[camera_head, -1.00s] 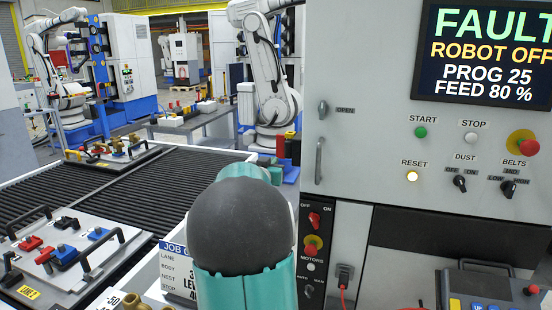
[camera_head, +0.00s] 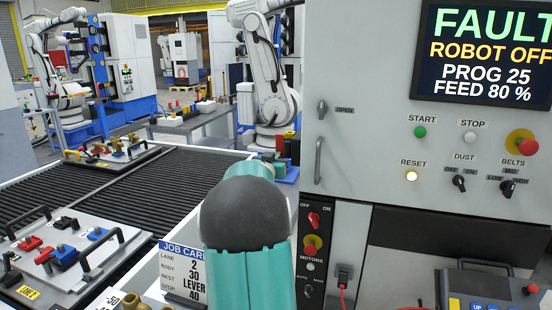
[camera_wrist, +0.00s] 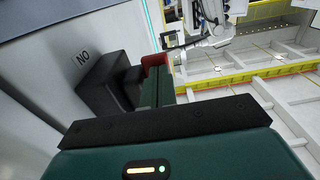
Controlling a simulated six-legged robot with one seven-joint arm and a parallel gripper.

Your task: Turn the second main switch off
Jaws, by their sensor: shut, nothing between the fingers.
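In the wrist view, a black switch body (camera_wrist: 105,82) sits on a pale grey panel beside an upside-down ON label (camera_wrist: 83,58). A red part (camera_wrist: 155,61) shows just beyond my fingers; it looks like the switch's handle. My gripper (camera_wrist: 157,78) is shut and empty, its dark green fingers close beside the black body. I cannot tell whether they touch the red part. In the head view my arm hides the gripper and this switch. Another red main switch (camera_head: 314,219), with OFF and ON labels, is on the black strip of the cabinet front.
The cabinet (camera_head: 370,130) fills the right, with a display (camera_head: 485,55) reading FAULT, ROBOT OFF. The RESET lamp (camera_head: 411,176) is lit. A job card (camera_head: 183,272) stands left of my arm. A fixture tray (camera_head: 75,285) rests on the roller conveyor (camera_head: 120,195).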

